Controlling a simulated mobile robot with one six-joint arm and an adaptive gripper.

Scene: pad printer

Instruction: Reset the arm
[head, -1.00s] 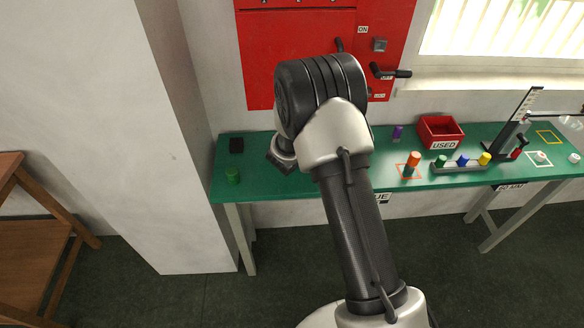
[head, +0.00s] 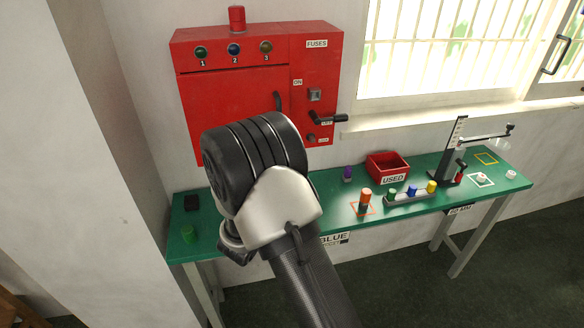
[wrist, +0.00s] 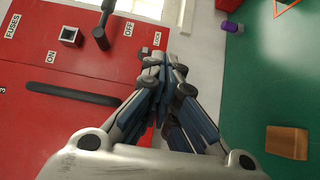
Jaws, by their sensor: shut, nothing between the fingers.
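My gripper (wrist: 155,65) shows in the wrist view with its fingers together and nothing between them. It points toward the lower right part of the red cabinet (wrist: 60,100), near the LOCK label, and I cannot tell the distance. In the head view my arm hides the gripper. The red cabinet (head: 225,110) hangs on the wall behind the arm. The green bench (head: 335,190) runs along the wall below it.
On the bench stand an orange-topped piece (head: 365,200), a rack of coloured pieces (head: 412,196), the red USED bin (head: 388,168) and a black stand with a lever (head: 452,160).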

